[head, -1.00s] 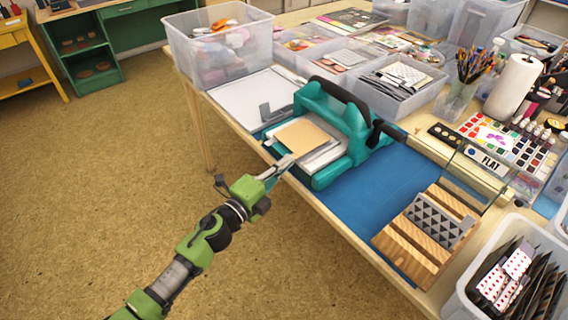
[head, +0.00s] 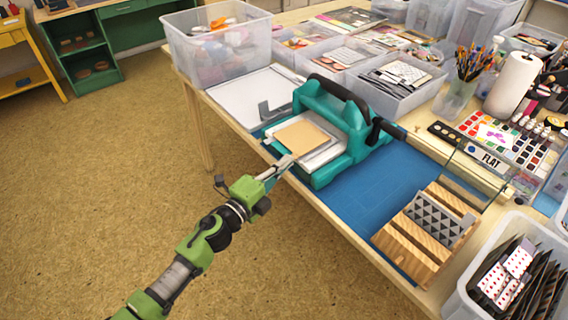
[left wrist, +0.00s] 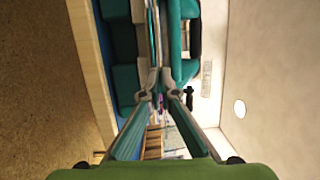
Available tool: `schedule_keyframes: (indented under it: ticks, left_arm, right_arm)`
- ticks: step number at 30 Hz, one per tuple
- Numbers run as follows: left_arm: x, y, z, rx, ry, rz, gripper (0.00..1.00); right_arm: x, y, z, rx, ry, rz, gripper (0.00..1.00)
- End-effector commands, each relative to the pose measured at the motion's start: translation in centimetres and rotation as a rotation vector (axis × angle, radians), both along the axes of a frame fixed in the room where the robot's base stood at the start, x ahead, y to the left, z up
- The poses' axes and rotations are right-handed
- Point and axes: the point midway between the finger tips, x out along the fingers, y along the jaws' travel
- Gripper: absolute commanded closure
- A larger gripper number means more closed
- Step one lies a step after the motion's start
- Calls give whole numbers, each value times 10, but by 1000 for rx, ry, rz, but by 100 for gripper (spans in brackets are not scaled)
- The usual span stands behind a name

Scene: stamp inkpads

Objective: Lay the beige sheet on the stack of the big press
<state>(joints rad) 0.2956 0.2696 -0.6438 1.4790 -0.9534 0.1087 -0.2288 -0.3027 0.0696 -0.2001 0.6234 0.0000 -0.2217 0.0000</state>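The big press (head: 335,125) is teal with a dark handle and stands on the table. A pale stack (head: 325,157) lies in its opening. The beige sheet (head: 303,137) lies flat over the stack in the head view, its far edge close to the press body; I cannot tell whether it touches the stack all over. My right gripper is not in view.
A blue mat (head: 370,195) covers the table right of the press. A wooden rack (head: 425,230) with a patterned grey block stands there. A white board (head: 245,98) lies left of the press. Clear bins (head: 218,50) stand behind it. The floor in front is clear.

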Motion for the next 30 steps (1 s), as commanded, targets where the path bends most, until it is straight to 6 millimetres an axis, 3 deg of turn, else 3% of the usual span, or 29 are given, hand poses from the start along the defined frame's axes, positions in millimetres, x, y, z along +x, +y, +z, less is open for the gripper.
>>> schedule_keyframes:
  ticks: [17, 18, 20, 30]
  left_arm:
    - [0, 0, -6, -1, 1, 0, 100]
    - [0, 0, -6, -1, 1, 0, 88]
    - [0, 0, -6, -1, 1, 0, 76]
    - [0, 1, -6, 1, 1, 0, 76]
  right_arm:
    - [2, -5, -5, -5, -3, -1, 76]
    - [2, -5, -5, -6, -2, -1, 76]
    - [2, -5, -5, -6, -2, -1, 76]
    - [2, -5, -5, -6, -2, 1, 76]
